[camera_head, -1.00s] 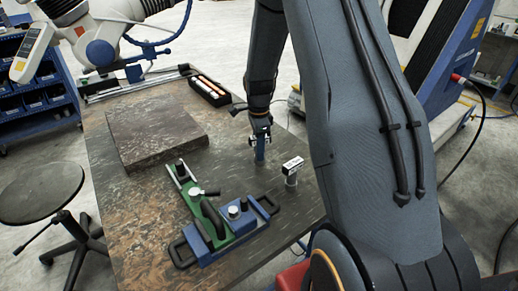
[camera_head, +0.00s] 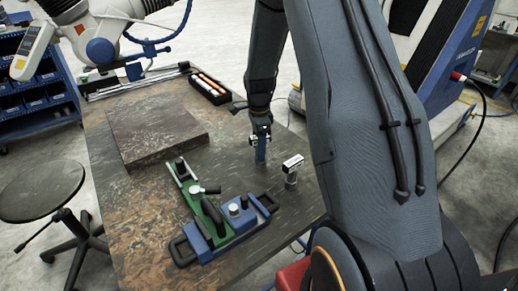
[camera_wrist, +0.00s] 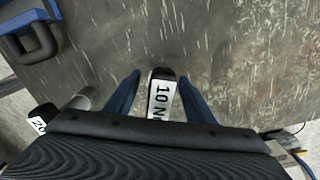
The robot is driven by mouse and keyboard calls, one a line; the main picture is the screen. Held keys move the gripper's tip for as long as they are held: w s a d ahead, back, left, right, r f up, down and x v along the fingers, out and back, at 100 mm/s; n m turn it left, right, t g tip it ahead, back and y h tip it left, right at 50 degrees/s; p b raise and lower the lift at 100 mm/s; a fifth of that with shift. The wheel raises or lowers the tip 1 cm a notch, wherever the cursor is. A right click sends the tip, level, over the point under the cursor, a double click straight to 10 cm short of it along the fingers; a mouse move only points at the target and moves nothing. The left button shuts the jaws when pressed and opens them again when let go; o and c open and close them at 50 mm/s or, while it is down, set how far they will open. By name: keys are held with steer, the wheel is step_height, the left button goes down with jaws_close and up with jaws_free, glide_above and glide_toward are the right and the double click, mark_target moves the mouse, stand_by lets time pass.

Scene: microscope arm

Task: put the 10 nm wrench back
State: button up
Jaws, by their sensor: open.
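The 10 nm wrench shows in the wrist view as a dark end with a white "10 N" label (camera_wrist: 162,98). It lies between the two blue fingers of my gripper (camera_wrist: 160,78), with small visible gaps at its sides. In the head view my open gripper (camera_head: 261,150) points down over the dark table, and I cannot make out the 10 nm wrench there. A second wrench, labelled "20" (camera_wrist: 42,118), is at the left in the wrist view. A similar labelled wrench (camera_head: 292,168) stands upright right of my gripper in the head view.
A blue and green fixture with black handles (camera_head: 222,222) is at the table's front. A dark stone slab (camera_head: 155,132) lies at back left, and a black tray (camera_head: 210,88) behind. A microscope arm (camera_head: 100,45) overhangs the far edge. Bare table (camera_head: 135,220) shows front left.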

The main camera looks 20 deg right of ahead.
step_height(320, 180, up, 11)
steer(key=b, duration=0.3)
steer(key=shift+f, duration=0.1)
steer(key=shift+r, duration=0.3)
steer(key=shift+s+a+r, duration=0.15)
steer(key=s+a+n, duration=0.3)
steer(key=s+n, duration=0.3)
steer(key=s, duration=0.1)
steer(key=s+a+f+n, duration=0.1)
steer(key=s+a+n, duration=0.3)
steer(key=s+n, duration=0.3)
steer(key=s+a+f+n+t, duration=0.1)
steer(key=s+a+n, duration=0.3)
steer(key=s+n, duration=0.3)
steer(key=shift+s+a+f, duration=0.25)
steer(key=shift+s, duration=0.05)
